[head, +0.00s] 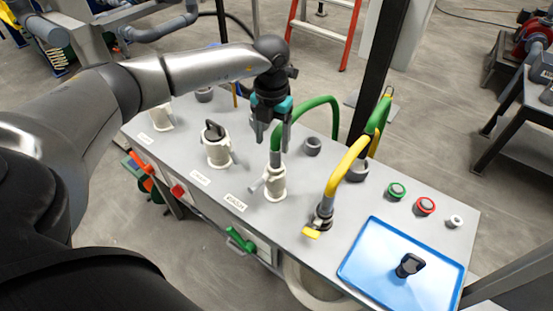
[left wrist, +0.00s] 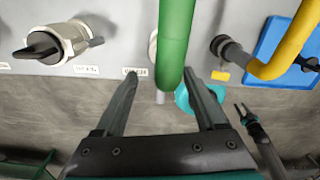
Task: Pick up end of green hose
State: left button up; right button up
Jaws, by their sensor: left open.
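The green hose (head: 320,103) arches up from the table, and its near end (head: 276,155) points down into a cream coupling (head: 275,184). My left gripper (head: 271,146) is open, pointing down over this end. In the left wrist view the green hose (left wrist: 175,50) runs between the two spread fingers (left wrist: 166,95). The fingers are not closed on it; I cannot tell whether either touches it. The hose's lowest part is hidden in the coupling. A two-pronged dark part low in the left wrist view looks like my right gripper (left wrist: 243,110), small and unclear; it is not in the head view.
A yellow hose (head: 346,168) stands in a dark coupling right of the green one. Cream couplings (head: 216,148) stand to the left. A blue tray (head: 378,283) with a black-handled item (head: 409,266) lies front right, near green and red buttons (head: 425,206). A dark post rises behind.

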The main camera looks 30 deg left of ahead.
aim_at(275, 153)
pick_arm(q)
jog(key=f, duration=0.5)
jog(key=shift+d, duration=0.35)
jog(key=shift+c, duration=0.4)
grip_shut()
jog(key=shift+w, duration=0.1)
